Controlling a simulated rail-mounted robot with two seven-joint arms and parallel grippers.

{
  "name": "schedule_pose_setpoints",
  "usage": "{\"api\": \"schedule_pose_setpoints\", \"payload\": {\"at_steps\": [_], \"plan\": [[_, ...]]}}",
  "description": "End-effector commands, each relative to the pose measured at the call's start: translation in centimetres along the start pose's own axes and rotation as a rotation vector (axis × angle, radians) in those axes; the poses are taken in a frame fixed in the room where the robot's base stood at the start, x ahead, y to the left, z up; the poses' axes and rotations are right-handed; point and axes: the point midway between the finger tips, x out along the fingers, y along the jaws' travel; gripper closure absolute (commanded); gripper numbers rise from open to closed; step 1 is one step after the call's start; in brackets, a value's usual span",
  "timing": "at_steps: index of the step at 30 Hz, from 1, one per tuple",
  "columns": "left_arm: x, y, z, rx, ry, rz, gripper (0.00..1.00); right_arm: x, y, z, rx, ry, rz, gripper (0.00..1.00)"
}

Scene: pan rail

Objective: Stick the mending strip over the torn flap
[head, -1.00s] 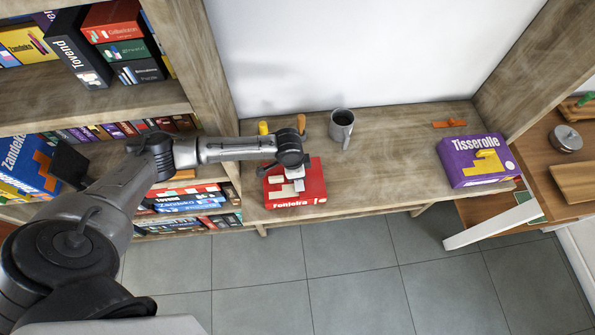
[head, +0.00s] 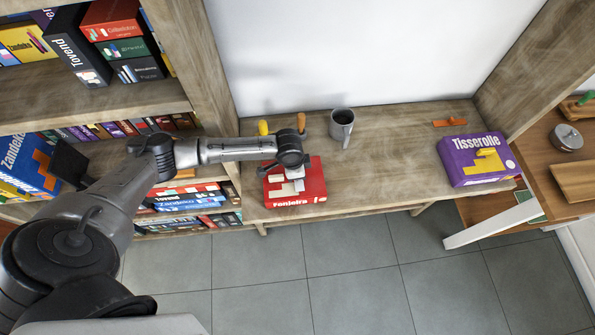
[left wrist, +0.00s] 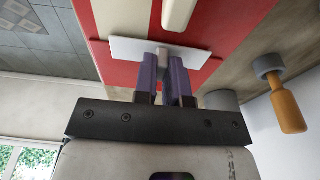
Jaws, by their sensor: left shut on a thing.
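A red box (head: 315,188) lies on the wooden worktop below my left gripper, its lettered side facing the room. In the left wrist view its red top (left wrist: 235,20) with pale bands fills the upper part. My left gripper (left wrist: 165,80) has its purple fingers shut on a small grey tab of the white mending strip (left wrist: 132,48). The strip lies flat along the box's top face; I cannot tell whether it touches. The torn flap cannot be made out. My right gripper is not in view.
A grey mug (head: 342,122) and an orange-handled tool (head: 301,122) stand behind the box; the handle also shows in the left wrist view (left wrist: 288,110). A purple box (head: 475,165) and an orange piece (head: 450,123) are at the right. The worktop between is clear.

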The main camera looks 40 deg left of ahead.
Motion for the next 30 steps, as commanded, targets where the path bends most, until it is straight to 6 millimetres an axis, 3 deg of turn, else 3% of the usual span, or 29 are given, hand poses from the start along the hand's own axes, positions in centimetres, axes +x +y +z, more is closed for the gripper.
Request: {"api": "schedule_pose_setpoints", "payload": {"at_steps": [5,6,15,24,30], "plan": [[0.1,0.0,0.1,0.0,-0.002,0.0,1.0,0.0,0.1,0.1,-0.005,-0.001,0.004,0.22],[0.1,0.0,0.1,0.0,-0.002,0.0,0.87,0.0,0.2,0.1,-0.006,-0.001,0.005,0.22],[0.1,0.0,0.1,0.0,-0.001,0.0,0.59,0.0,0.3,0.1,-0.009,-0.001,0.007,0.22],[-0.3,0.0,0.0,0.0,-0.001,0.0,0.59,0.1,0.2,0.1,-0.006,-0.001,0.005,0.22],[-2.9,-0.1,0.0,0.001,0.001,-0.003,0.59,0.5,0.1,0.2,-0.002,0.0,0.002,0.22]]}}
